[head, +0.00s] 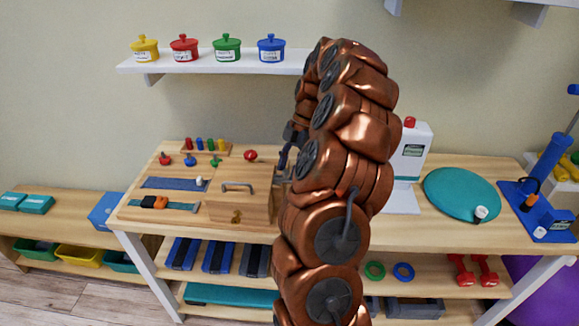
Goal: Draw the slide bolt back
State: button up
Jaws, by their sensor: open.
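A wooden activity board (190,221) stands on the bench, with a small wooden box or door panel (225,208) at its right. A grey bar handle (237,186) is on top of the panel, and a brass fitting (236,217) is on its front. A small grey metal piece (282,178) shows at the panel's right edge; I cannot tell for sure if it is the slide bolt. My gripper (284,161) is open, just above and beside that piece, partly hidden by my copper-coloured arm. Contact cannot be made out.
The board also carries a blue strip with a white knob (199,181), an orange buckle (155,202), a red ball knob (250,155) and coloured pegs. A white device (411,155) and teal disc (462,193) stand right. A shelf with lidded pots (227,50) hangs above.

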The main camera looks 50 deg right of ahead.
jog(key=v, duration=0.7)
jog(key=shift+r, duration=0.3)
dwell(0.5)
